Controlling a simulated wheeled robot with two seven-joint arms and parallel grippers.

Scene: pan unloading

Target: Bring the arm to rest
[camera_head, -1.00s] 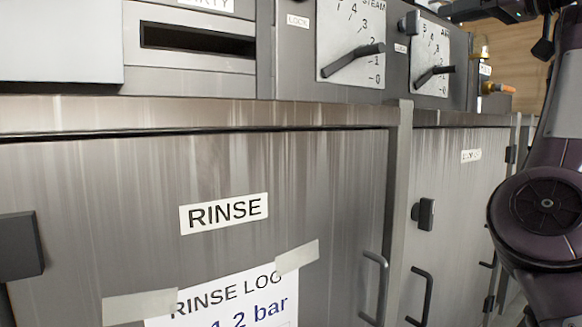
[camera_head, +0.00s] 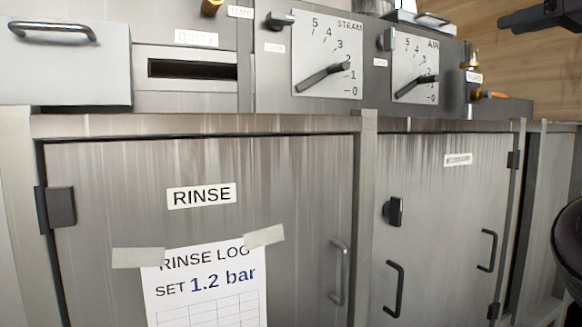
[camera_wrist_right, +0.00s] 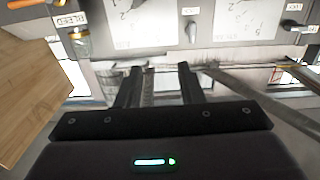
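My right gripper (camera_head: 540,18) shows at the top right corner of the head view, in front of the wooden wall and clear of the machine's valve. In the right wrist view its two dark fingers (camera_wrist_right: 160,82) stand apart with nothing held between them. Part of my right arm (camera_head: 570,245) shows at the right edge of the head view; most of it is outside the frame. My left gripper is in neither view.
A steel cabinet has a RINSE door (camera_head: 120,215) with a taped log sheet (camera_head: 205,290) and a second door (camera_head: 440,210) with black handles. Above are the STEAM dial (camera_head: 327,55), the AIR dial (camera_head: 415,68), a slot marked DIRTY (camera_head: 190,69) and an orange-handled valve (camera_head: 490,95).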

